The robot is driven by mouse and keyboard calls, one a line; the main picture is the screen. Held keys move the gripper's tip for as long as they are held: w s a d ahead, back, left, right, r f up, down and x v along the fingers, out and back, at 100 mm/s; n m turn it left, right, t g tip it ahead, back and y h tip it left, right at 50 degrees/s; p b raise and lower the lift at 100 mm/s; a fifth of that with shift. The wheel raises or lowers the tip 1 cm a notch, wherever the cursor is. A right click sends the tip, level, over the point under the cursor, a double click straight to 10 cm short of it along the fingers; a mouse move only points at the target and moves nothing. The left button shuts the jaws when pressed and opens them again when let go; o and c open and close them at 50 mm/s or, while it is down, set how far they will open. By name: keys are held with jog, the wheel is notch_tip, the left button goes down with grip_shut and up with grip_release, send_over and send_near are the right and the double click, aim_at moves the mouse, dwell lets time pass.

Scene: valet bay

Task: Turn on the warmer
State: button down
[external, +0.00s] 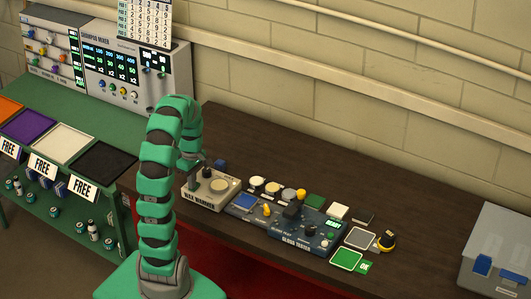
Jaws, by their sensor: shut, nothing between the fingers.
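The wax warmer (226,199), a small pale box with lettering on its front and a round cream disc on top, stands on the dark brown table, left of the gloss tester. My green arm arches over from the lower left. My gripper (204,172) is shut and empty, at the back left part of the warmer. It is small and dark here, and I cannot tell whether it touches the warmer. The warmer's switch is not clearly visible; the gripper and arm cover part of its top left.
The blue gloss tester (318,243) stands right of the warmer, with several round pots behind it. A grey case (497,245) is at the far right. The shampoo mixer (135,75) stands back left.

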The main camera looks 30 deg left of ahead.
jog(key=shift+w+r, duration=0.2)
jog(key=shift+w, duration=0.5)
notch_tip(320, 180, up, 14)
jog(key=w+p, duration=0.1)
jog(key=shift+w+p, duration=0.35)
jog(key=shift+p, duration=0.05)
jog(key=shift+f, duration=0.1)
jog(key=shift+s+p, duration=0.6)
jog(key=shift+s, duration=0.1)
jog(key=shift+f, duration=0.15)
jog(key=f, duration=0.4)
jog(key=s+f, duration=0.1)
jog(key=f, duration=0.8)
jog(key=shift+s+f, duration=0.35)
